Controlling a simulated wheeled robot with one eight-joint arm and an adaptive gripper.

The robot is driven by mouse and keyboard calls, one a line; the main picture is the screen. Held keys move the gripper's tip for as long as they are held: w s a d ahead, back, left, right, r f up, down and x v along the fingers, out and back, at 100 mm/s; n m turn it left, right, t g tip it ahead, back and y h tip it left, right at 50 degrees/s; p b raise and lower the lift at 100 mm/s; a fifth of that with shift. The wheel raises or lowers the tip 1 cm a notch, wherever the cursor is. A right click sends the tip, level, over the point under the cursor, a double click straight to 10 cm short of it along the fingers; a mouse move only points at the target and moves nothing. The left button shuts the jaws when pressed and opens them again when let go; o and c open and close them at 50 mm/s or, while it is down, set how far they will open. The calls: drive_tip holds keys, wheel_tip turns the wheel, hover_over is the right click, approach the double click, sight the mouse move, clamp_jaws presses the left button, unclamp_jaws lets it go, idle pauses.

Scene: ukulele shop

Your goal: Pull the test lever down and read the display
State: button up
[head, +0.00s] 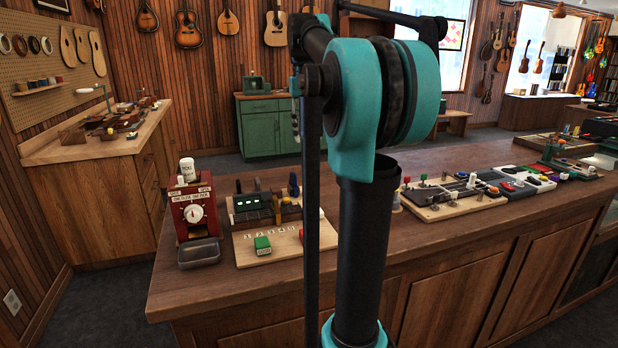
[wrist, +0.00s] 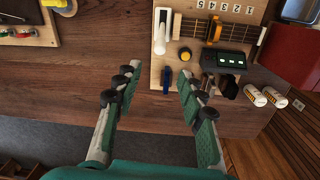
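A wooden test board (head: 285,240) on the counter holds a dark box with a lit green display (head: 252,203); the display's characters are too small to read. The board (wrist: 200,75) and display (wrist: 231,57) also show in the wrist view. A blue upright handle (wrist: 166,80) stands at the board's edge, and a white-topped lever (wrist: 160,32) is farther up; I cannot tell which is the test lever. My gripper (wrist: 160,72) is open and empty, with the blue handle between its fingertips in the picture, contact unclear. My arm hides the gripper in the head view.
A red machine with a dial (head: 195,212) and tray stands left of the board. Two white cans (wrist: 263,97) stand near it in the wrist view. A yellow knob (wrist: 185,55) sits on the board. Another board of controls (head: 455,195) is to the right. Bare counter (wrist: 75,80) lies left in the wrist view.

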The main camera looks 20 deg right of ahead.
sight(310, 177)
drive_tip(key=f, duration=1.4)
drive_tip(key=shift+s+d+f, duration=0.1)
drive_tip(key=shift+d+f, duration=0.2)
drive_tip(key=shift+d, duration=0.05)
clamp_jaws()
